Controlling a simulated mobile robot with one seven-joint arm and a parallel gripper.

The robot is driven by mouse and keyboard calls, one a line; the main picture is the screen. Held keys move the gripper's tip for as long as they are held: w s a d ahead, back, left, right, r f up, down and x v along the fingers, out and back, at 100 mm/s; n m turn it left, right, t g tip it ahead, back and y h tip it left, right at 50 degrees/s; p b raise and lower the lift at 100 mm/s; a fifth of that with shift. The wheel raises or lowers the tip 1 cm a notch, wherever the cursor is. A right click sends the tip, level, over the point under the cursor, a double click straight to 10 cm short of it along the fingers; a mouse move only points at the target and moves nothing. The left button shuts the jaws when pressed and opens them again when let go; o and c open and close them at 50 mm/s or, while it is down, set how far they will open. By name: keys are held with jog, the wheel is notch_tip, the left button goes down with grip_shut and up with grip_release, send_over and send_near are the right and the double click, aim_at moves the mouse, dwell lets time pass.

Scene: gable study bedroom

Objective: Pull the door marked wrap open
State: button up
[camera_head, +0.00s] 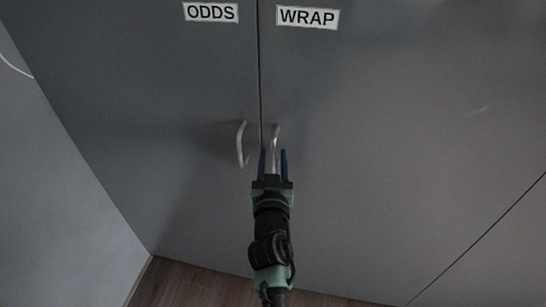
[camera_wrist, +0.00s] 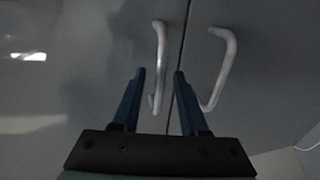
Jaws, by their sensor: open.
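The door marked WRAP (camera_head: 390,130) is grey and shut, with its white label (camera_head: 308,17) near the top. Its pale bar handle (camera_head: 276,135) is upright by the door's left edge. My gripper (camera_head: 273,152) is open, with its blue fingers on either side of this handle's lower part in the head view. In the wrist view the WRAP handle (camera_wrist: 161,45) shows between the open fingers. I cannot tell whether either finger touches it.
The shut door marked ODDS (camera_head: 170,90) adjoins on the left, and its handle (camera_head: 241,143) is close beside my left finger. It shows at right in the wrist view (camera_wrist: 228,55). A pale wall (camera_head: 50,190) is at left. Brown wood floor (camera_head: 200,285) shows below.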

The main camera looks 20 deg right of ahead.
grip_shut()
dwell(1.5)
